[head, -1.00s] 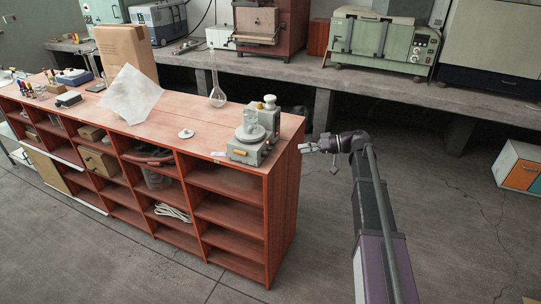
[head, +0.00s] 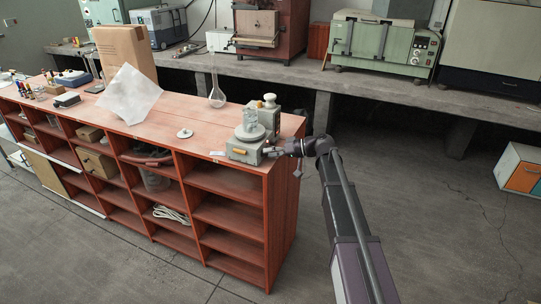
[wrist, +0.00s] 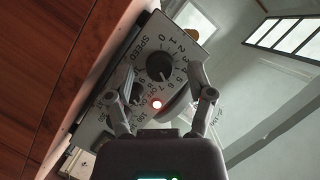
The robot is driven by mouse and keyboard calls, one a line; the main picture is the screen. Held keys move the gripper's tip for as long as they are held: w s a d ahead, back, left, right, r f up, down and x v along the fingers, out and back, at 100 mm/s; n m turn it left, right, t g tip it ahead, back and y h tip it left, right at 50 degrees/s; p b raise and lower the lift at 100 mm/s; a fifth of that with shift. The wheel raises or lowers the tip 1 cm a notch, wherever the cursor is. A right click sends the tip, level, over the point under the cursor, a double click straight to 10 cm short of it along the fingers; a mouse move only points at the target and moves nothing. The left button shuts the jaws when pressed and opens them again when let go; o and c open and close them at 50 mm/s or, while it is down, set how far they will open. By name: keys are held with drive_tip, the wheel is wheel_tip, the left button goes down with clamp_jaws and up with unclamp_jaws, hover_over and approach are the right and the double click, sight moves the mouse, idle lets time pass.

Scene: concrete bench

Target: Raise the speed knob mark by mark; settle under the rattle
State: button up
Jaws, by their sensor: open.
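The knob's exact setting is too small to read surely. My gripper (head: 274,149) is at the machine's right side. In the wrist view its open fingers (wrist: 164,70) stand either side of the knob, apparently not touching it.
The shelf top (head: 170,115) holds a small white dish (head: 185,133), a long-necked flask (head: 217,97), a white sheet (head: 130,95) and a cardboard box (head: 126,52).

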drive_tip(key=shift+a, duration=0.15)
clamp_jaws()
idle(0.4)
drive_tip(key=shift+f+m+g+y+b, duration=0.2)
drive_tip(key=shift+m+g+y+b, duration=0.2)
drive_tip(key=shift+m+b, duration=0.4)
drive_tip(key=shift+r+m+g+y+b, duration=0.1)
drive_tip(key=shift+m+g+y+b, duration=0.2)
drive_tip(key=shift+m+y+b, duration=0.55)
drive_tip(key=shift+m+h, duration=0.25)
drive_tip(key=shift+h, duration=0.1)
unclamp_jaws()
